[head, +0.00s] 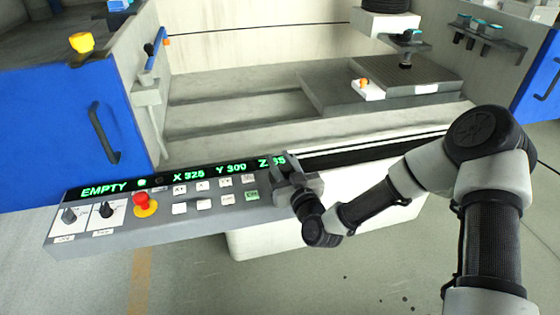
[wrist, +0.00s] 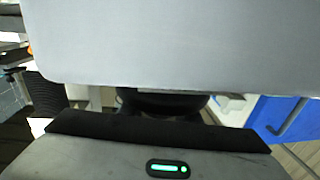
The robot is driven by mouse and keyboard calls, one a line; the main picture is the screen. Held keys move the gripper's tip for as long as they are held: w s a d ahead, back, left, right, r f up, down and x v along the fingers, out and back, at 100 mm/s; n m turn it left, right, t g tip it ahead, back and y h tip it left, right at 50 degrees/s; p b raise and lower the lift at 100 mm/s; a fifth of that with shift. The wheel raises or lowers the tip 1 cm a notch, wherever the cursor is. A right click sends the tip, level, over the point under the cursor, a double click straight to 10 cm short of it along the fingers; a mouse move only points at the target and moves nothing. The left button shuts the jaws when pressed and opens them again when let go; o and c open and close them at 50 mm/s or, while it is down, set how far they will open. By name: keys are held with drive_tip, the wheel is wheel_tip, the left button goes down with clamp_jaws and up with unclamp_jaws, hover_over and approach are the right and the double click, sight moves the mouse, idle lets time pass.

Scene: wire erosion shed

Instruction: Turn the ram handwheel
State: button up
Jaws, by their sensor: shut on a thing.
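My gripper (head: 287,168) is at the right end of the grey control panel (head: 215,222), with its fingers against the panel's end. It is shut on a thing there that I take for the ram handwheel. In the head view the gripper and wrist hide the handwheel. In the wrist view a dark rounded part (wrist: 160,103), probably the handwheel, shows in a narrow gap below a large pale grey surface close to the camera. The wheel's handle and angle cannot be made out. The panel display (head: 210,172) reads EMPTY, X 325, Y 300 and a partly covered Z value.
A red emergency stop (head: 141,199), dark knobs (head: 106,209) and several buttons sit on the panel near my gripper. Behind lies the machine's work bay with a dark plate (head: 405,75). A blue door (head: 65,140) stands left. The floor in front is clear.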

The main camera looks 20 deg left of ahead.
drive_tip(key=shift+m+t+h, duration=0.3)
drive_tip(key=shift+h, duration=0.1)
drive_tip(key=m+t+h, duration=0.1)
drive_tip(key=h, duration=0.1)
drive_tip(key=m+t+h+b, duration=0.1)
drive_tip(key=h, duration=0.1)
drive_tip(key=d+m+h, duration=0.1)
drive_tip(key=m+h, duration=0.1)
drive_tip(key=shift+w+d+t+b, duration=0.1)
drive_tip(key=shift+w+t+b, duration=0.2)
drive_tip(key=shift+t, duration=0.1)
drive_tip(key=shift+w+d+m+t+h+b, duration=0.15)
drive_tip(key=shift+d+m+h+b, duration=0.2)
drive_tip(key=shift+m+h, duration=1)
drive_tip(key=shift+s+d+m+t+h+b, duration=0.15)
drive_tip(key=shift+d+m+h, duration=0.45)
drive_tip(key=shift+h, duration=1.25)
drive_tip(key=shift+w+a+m, duration=0.1)
drive_tip(key=shift+m, duration=0.15)
drive_tip(key=o, duration=1.1)
drive_tip(key=shift+c, duration=0.2)
